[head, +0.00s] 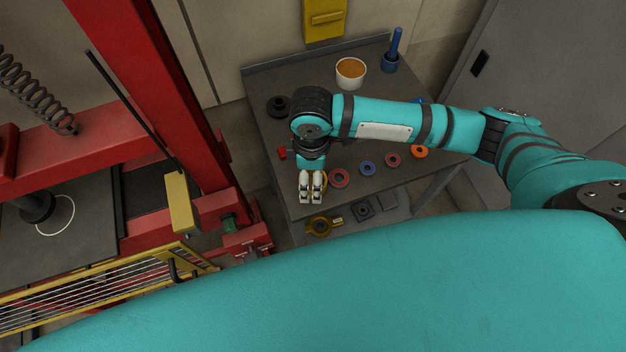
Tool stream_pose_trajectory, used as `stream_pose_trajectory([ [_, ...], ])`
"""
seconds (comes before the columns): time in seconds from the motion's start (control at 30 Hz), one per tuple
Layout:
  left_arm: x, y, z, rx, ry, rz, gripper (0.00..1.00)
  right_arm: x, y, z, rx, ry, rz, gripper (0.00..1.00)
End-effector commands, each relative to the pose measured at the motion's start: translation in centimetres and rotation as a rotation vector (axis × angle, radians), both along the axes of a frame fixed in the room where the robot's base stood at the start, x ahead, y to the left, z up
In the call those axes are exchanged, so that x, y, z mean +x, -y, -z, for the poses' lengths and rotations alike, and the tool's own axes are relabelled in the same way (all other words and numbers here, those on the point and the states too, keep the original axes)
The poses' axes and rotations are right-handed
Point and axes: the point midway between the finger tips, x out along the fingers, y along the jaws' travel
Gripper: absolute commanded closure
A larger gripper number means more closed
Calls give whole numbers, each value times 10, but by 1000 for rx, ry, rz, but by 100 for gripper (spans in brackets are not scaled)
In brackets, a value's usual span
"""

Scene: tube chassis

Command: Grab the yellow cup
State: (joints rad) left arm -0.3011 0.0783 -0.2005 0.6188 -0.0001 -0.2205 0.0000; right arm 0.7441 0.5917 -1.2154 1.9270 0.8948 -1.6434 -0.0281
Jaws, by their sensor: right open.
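My right arm reaches in from the right across the grey workbench (268,135). Its gripper (311,200) points down near the bench's front edge and is open. A yellow rounded thing (324,182) shows just beside and behind the fingers. The gripper hides most of it, so I cannot tell whether it is the yellow cup or whether the fingers touch it. My left gripper is out of view.
Red, blue and orange rings (367,169) lie right of the gripper. A white tub (350,73) with orange contents and a blue-handled tool (392,52) stand at the back. A red press frame (165,90) stands left. A lower shelf holds a yellow part (320,226).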

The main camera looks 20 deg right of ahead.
Motion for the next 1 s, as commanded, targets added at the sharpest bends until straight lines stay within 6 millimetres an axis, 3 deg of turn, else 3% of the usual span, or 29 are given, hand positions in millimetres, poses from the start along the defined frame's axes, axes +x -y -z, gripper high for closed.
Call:
stream_pose_trajectory([
  [0.3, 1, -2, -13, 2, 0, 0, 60, 5, 5, 42, -2, -2, 0, 14],
  [0.6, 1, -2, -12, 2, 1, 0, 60, 5, 5, 48, -1, 1, -1, 14],
  [1.0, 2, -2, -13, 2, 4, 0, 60, 5, 5, 48, -1, 1, -1, 67],
])
